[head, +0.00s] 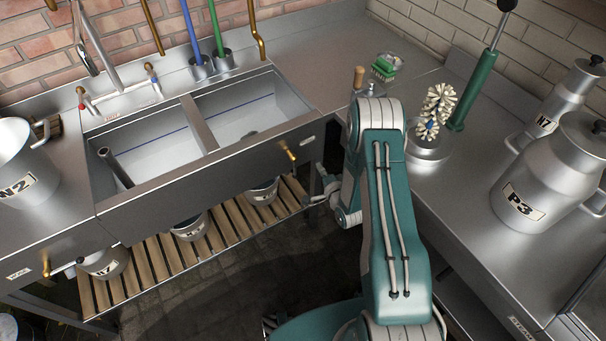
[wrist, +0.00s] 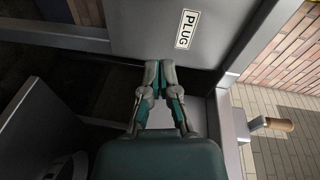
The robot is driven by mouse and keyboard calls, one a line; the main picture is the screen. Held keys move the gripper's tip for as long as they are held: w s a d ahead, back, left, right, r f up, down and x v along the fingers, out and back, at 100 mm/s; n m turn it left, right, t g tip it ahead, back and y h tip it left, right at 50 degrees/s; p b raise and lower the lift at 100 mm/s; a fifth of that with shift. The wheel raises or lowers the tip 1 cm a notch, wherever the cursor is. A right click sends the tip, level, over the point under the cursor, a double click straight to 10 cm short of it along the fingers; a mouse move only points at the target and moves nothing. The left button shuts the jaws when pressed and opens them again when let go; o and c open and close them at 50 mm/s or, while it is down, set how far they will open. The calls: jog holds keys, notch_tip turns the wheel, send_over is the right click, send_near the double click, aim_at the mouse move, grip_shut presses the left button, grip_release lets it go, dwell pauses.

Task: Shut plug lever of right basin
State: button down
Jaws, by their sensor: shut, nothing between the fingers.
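The right basin (head: 237,108) is the right half of a steel double sink in the head view. Its plug lever (head: 291,155) is a small brass lever on the sink's front panel, below the right basin, with a small white label (head: 307,140) nearby. My gripper (head: 313,199) is shut and empty, below and to the right of the lever, apart from it. In the wrist view the shut fingertips (wrist: 160,70) are close to a steel panel with a PLUG label (wrist: 187,29). The lever cannot be made out there.
The left basin (head: 140,150) holds a dark upright pipe. A slatted wooden shelf (head: 195,245) with metal pails lies under the sink. On the right counter stand a brush holder (head: 428,152) and the P3 churn (head: 545,175). A wooden handle (wrist: 272,124) shows in the wrist view.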

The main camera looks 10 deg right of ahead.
jog(key=s+f+m+t, duration=0.1)
jog(key=s+f+m, duration=0.1)
jog(key=s+f, duration=0.2)
jog(key=shift+s+f, duration=0.15)
jog(key=shift+s, duration=0.1)
jog(key=shift+a, duration=0.1)
jog(key=w, duration=0.3)
jog(key=w+a, duration=0.1)
jog(key=w, duration=0.2)
jog(key=w+a, duration=0.1)
jog(key=w, duration=0.3)
jog(key=shift+s+a, duration=0.5)
jog(key=shift+a, duration=0.3)
jog(key=shift+s+a, duration=0.5)
jog(key=shift+a, duration=0.3)
